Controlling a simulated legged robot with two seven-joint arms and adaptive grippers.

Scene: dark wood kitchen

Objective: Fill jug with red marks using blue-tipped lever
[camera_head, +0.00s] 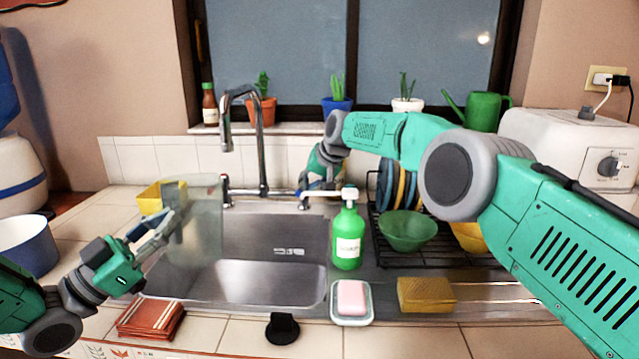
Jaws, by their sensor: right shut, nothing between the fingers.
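A clear, greyish jug (206,225) is upright over the left part of the sink, below the tap spout (226,138); I cannot make out its marks. My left gripper (165,226) is at the jug's left side, its fingers shut on the jug, seemingly at the handle. My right gripper (316,184) is shut and empty behind the sink, beside the right tap lever (304,199). The lever's tip is small and partly hidden by the gripper. A left lever (226,188) stands at the other side of the tap. I see no clear water stream.
A green soap bottle (348,238) stands at the sink's right edge, close in front of my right gripper. A dish rack with a green bowl (407,230) is at right. The sink basin (270,280) is empty.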

